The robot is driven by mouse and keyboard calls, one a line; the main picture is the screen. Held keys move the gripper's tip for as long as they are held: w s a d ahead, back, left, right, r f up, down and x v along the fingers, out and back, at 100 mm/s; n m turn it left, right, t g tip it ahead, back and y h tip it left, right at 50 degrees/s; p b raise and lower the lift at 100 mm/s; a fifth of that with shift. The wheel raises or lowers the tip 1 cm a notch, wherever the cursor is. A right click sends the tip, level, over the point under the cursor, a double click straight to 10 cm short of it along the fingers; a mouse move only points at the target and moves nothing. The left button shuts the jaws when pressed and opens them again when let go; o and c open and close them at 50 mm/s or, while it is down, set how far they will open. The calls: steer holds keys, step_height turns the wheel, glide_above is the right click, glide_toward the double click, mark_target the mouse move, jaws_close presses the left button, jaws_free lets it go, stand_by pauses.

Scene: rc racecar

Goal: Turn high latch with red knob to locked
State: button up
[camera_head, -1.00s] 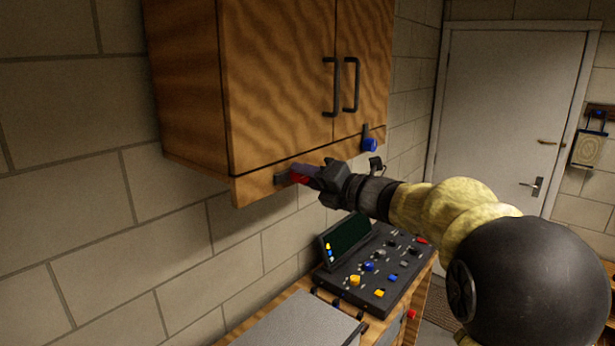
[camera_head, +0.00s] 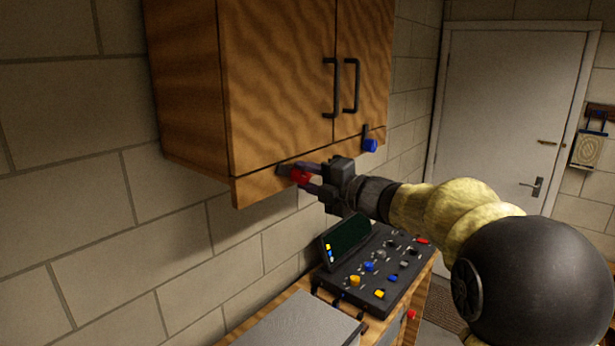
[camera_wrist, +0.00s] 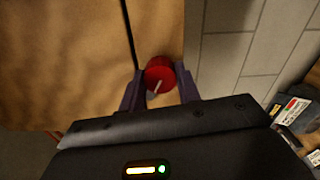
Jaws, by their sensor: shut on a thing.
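The red knob (camera_head: 300,176) sits on a small dark latch (camera_head: 284,170) at the lower edge of the wooden cabinet. My gripper (camera_head: 302,178) is shut on the red knob, with one finger above it and one below it in the head view. In the wrist view the red knob (camera_wrist: 159,70), with a pale line on its face, lies between my two dark purple fingers (camera_wrist: 160,85). Most of the latch behind the knob is hidden in the wrist view.
A second latch with a blue knob (camera_head: 370,145) is farther right on the cabinet (camera_head: 270,90), its dark bar pointing up. Two black door handles (camera_head: 331,88) stick out above. A control panel (camera_head: 375,265) stands on the bench below. A closed door (camera_head: 510,120) is at the back.

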steer(key=m+p, duration=0.2)
steer(key=m, duration=0.4)
steer(key=m+p, duration=0.2)
steer(key=m, duration=0.2)
steer(key=shift+m+p, duration=0.3)
steer(key=shift+p, duration=0.1)
steer(key=shift+f+m+p, duration=0.1)
steer(key=shift+m+p, duration=0.35)
steer(key=shift+m, duration=0.55)
steer(key=o, duration=1)
steer(key=b+v, duration=0.7)
steer(key=v, duration=1)
steer(key=shift+s+d, duration=0.2)
steer(key=shift+d, duration=0.05)
steer(key=shift+w+f, duration=0.1)
